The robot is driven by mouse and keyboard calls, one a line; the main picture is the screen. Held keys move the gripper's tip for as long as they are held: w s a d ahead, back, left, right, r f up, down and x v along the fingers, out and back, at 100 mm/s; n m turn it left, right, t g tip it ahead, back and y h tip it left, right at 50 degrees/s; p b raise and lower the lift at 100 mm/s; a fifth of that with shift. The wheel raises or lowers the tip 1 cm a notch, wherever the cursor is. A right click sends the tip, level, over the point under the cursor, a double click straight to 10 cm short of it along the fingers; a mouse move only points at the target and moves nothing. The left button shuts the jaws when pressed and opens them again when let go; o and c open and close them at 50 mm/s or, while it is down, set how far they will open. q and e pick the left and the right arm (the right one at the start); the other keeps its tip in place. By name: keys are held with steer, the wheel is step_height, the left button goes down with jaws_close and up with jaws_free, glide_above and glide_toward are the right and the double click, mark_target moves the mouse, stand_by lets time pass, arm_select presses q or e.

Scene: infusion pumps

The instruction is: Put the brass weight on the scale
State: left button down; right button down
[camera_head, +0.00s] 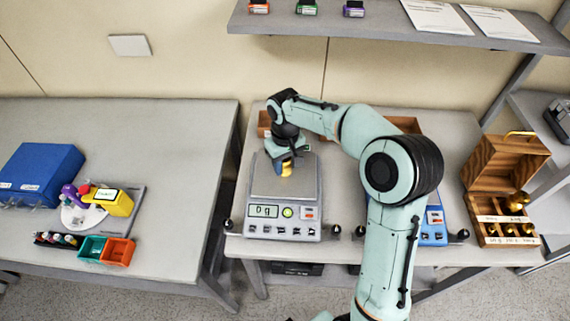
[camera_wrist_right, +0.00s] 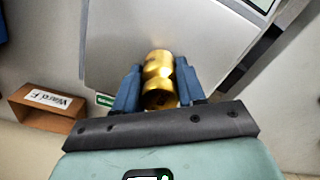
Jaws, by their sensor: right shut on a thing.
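My right gripper (camera_head: 284,163) is shut on a brass weight (camera_head: 286,170). In the head view they are over the grey pan (camera_head: 262,184) of the left scale (camera_head: 283,227), whose display reads 0 g. In the right wrist view the brass weight (camera_wrist_right: 158,64) sits between the two blue fingers of the right gripper (camera_wrist_right: 158,88), with the grey pan (camera_wrist_right: 112,45) behind it. The gap between weight and pan is hard to judge. My left gripper is not in view.
A second, blue scale (camera_head: 434,229) is mostly hidden behind my right arm. An open wooden box (camera_head: 495,165) with several brass weights stands at the right. The left table (camera_head: 170,130) holds a blue case (camera_head: 40,174) and small bins.

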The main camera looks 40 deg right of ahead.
steer(key=shift+f, duration=0.15)
steer(key=shift+f, duration=0.15)
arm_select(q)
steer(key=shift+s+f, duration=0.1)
arm_select(e)
steer(key=c, duration=0.7)
jaws_free()
steer(key=shift+o, duration=0.2)
step_height(320, 180, up, 12)
steer(key=shift+r+p, duration=0.15)
steer(key=shift+p, duration=0.75)
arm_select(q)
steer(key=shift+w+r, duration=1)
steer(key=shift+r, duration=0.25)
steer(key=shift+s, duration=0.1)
